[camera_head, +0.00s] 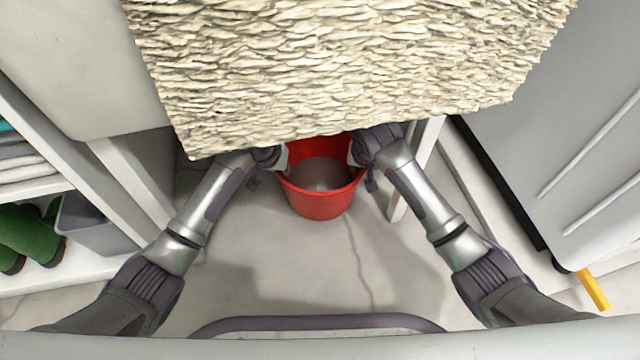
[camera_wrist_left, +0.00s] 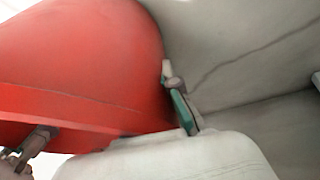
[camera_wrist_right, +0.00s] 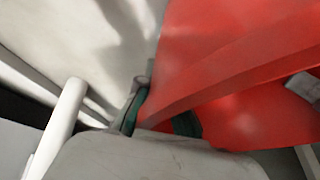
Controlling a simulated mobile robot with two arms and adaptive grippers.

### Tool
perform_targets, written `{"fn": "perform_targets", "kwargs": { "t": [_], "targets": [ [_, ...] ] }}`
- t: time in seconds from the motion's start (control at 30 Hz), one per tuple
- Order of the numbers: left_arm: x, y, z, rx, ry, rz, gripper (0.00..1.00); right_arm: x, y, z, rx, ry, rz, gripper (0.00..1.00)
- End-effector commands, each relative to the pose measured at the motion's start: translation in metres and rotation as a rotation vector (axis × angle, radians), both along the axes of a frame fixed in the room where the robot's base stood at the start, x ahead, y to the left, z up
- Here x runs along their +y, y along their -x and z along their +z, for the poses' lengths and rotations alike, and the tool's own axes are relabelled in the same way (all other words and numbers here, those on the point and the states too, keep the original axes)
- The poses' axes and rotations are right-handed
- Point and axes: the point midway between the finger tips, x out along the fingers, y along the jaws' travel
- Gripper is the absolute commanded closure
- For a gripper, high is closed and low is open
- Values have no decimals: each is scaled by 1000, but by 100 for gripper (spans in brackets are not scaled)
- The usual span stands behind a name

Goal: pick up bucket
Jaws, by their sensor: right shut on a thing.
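The red bucket (camera_head: 324,205) stands upright on the floor below the textured slab, with its far rim partly hidden. My left gripper (camera_head: 283,160) is at the bucket's left rim. In the left wrist view, the bucket (camera_wrist_left: 80,60) fills the upper left, and one green-padded finger lies beside its wall; the other finger is hidden, so its opening is unclear. My right gripper (camera_head: 356,158) is at the right rim. In the right wrist view, the gripper (camera_wrist_right: 158,115) has its fingers on either side of the bucket's rim (camera_wrist_right: 240,75) and is shut on it.
A rough cream slab (camera_head: 350,70) overhangs the bucket. A shelf with green boots (camera_head: 30,235) and a grey bin (camera_head: 95,228) is at left; a large grey case (camera_head: 560,140) is at right. The floor before the bucket is clear.

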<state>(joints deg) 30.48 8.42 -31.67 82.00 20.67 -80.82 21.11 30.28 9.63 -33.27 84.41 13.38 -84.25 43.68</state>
Motion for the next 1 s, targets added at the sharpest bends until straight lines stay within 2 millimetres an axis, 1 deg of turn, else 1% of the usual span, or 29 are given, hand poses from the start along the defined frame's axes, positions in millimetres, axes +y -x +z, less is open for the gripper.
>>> {"fn": "perform_targets", "kwargs": {
  "t": [0.33, 0.47, 0.57, 0.83, 1.0],
  "targets": [
    [0, 0, 1, -1, 1, 1, 100, 0, 0, 1, -1, 0, -1, 100],
    [0, 0, 5, -1, 1, 1, 100, 0, 0, 5, -1, -1, -2, 100],
    [0, 0, 13, -1, 1, 1, 100, 0, 0, 13, -1, -1, -2, 100],
    [0, 0, 43, -1, 0, 1, 100, -1, 0, 43, -1, 0, -2, 100],
    [1, 0, 52, 0, -1, 1, 100, -1, 0, 52, -1, 0, -2, 100]
  ]
}}
